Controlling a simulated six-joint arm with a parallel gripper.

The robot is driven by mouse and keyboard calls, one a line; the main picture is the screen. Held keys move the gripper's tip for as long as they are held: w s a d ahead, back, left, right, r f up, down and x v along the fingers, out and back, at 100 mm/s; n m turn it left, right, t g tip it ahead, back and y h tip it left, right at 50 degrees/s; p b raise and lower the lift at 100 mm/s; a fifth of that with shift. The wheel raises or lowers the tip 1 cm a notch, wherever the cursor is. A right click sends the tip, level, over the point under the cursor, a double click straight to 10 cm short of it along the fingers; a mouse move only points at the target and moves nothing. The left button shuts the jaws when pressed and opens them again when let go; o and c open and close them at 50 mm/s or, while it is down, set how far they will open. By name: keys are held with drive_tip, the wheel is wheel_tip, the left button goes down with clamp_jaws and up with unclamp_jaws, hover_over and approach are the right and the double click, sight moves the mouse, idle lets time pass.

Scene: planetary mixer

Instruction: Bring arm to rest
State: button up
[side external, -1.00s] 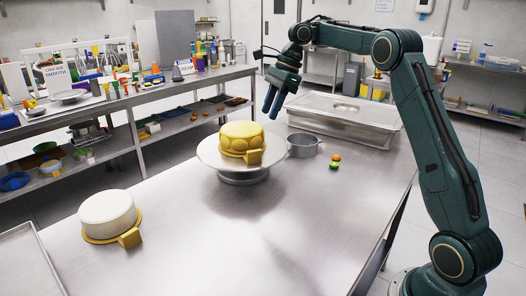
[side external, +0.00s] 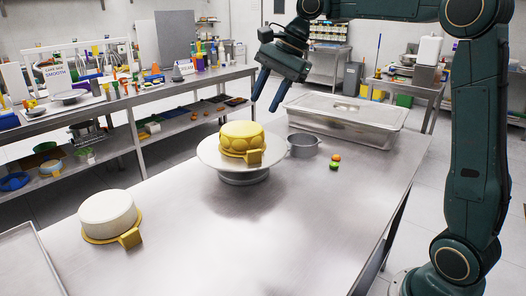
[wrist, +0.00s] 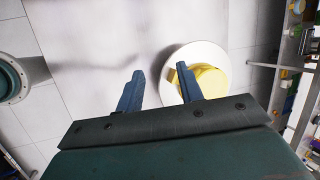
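My gripper (side external: 266,92) hangs in the air above the far part of the steel table (side external: 290,225), higher than the yellow cake and clear of everything. Its two blue fingers are apart with nothing between them; they also show spread in the wrist view (wrist: 158,88). A yellow cake (side external: 241,137) on a gold board with a tab sits on a white turntable (side external: 210,155), below and left of my gripper. In the wrist view the yellow cake (wrist: 211,82) is partly hidden behind the right finger.
A white cake (side external: 106,214) on a gold board sits at the left of the table. A grey round pan (side external: 303,146), small orange and green balls (side external: 335,161) and a lidded steel container (side external: 345,117) stand at the back right. The front middle is clear. A cluttered shelf bench (side external: 120,97) runs behind.

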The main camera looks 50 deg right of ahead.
drive_tip(key=s+a+n, duration=0.4)
drive_tip(key=s+n, duration=0.1)
drive_tip(key=s, duration=0.2)
drive_tip(key=s+f+n+h, duration=0.1)
drive_tip(key=s+f+n, duration=0.2)
drive_tip(key=s, duration=0.3)
drive_tip(key=s+f+n+t+h, duration=0.1)
drive_tip(key=s+f+n, duration=0.1)
drive_tip(key=s+n, duration=0.2)
drive_tip(key=s+d+f+n+t+h, duration=0.1)
drive_tip(key=s+f+n, duration=0.2)
drive_tip(key=s, duration=0.6)
drive_tip(key=shift+f+n+h, duration=0.3)
drive_tip(key=shift+n, duration=0.5)
